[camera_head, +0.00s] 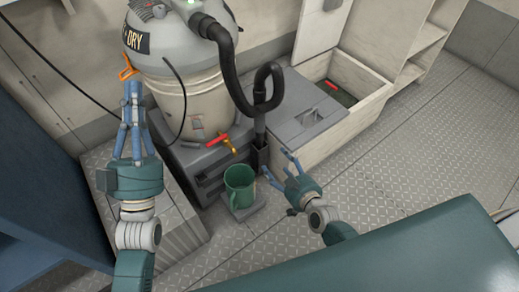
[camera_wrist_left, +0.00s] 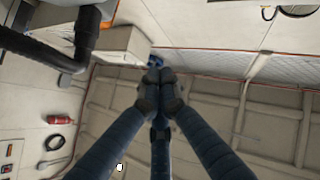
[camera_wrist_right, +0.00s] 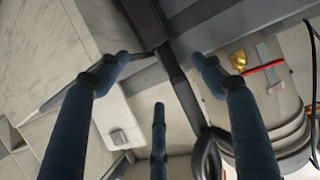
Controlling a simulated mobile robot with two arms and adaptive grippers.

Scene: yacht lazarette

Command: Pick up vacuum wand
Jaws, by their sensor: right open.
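The vacuum wand (camera_head: 260,122) is a dark upright tube at the end of the looping black hose (camera_head: 228,70). Its lower end is in a black holder (camera_head: 262,152) beside the grey bench. My right gripper (camera_head: 277,161) is open, with its fingers spread close to the wand's lower part. In the right wrist view the dark wand (camera_wrist_right: 175,75) passes between or just beyond the fingers (camera_wrist_right: 160,70); contact is not clear. My left gripper (camera_head: 133,88) has its fingertips together in the left wrist view (camera_wrist_left: 160,88) and holds nothing visible.
The vacuum drum (camera_head: 185,100) stands on a dark grey base behind my grippers. A red-handled brass valve (camera_head: 229,146) and a green mug (camera_head: 239,184) are near the holder. The grey bench (camera_head: 310,115) is to the right. Free tread-plate floor (camera_head: 410,140) lies further right.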

